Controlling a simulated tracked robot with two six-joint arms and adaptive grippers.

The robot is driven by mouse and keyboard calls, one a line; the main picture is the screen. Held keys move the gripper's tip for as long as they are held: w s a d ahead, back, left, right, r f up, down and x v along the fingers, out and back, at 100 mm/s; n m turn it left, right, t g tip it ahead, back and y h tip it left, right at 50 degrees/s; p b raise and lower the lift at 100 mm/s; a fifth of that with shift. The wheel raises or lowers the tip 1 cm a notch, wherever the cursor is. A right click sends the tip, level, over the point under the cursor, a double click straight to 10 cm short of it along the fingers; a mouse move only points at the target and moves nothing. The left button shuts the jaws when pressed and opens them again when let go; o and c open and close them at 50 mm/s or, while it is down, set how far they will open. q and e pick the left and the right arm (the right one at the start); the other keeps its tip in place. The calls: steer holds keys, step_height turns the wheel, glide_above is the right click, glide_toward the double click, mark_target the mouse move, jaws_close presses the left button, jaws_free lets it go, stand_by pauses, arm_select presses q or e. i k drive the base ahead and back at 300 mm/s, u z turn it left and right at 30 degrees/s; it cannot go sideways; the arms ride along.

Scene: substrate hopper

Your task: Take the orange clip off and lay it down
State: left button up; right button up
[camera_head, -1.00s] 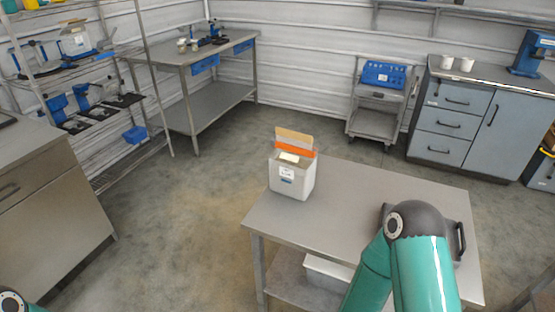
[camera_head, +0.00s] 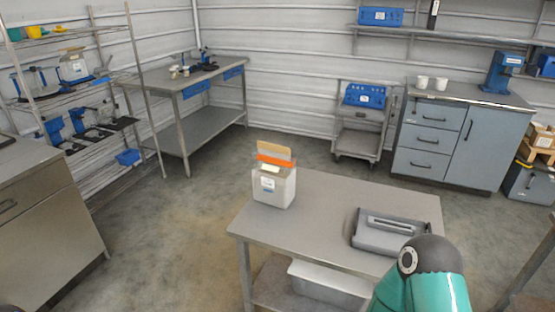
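The orange clip (camera_head: 273,160) is a bright strip across the upper part of a tan bag (camera_head: 274,149). The bag stands up out of a white box-shaped container (camera_head: 273,188) with a label on its front. The container stands on the grey metal table near its back left corner. A teal and dark grey part of my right arm shows at the bottom right, in front of the table. Neither gripper is in view, and no gripper is at the clip.
The metal table (camera_head: 306,214) has free room in its middle. A grey flat device (camera_head: 388,232) lies at its right. A light bin (camera_head: 328,284) sits on the lower shelf. A blue-loaded cart (camera_head: 357,138) and drawer cabinet (camera_head: 440,142) stand behind.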

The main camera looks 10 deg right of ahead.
mark_target(256, 155)
steer(key=i, duration=0.85)
steer(key=u, duration=0.05)
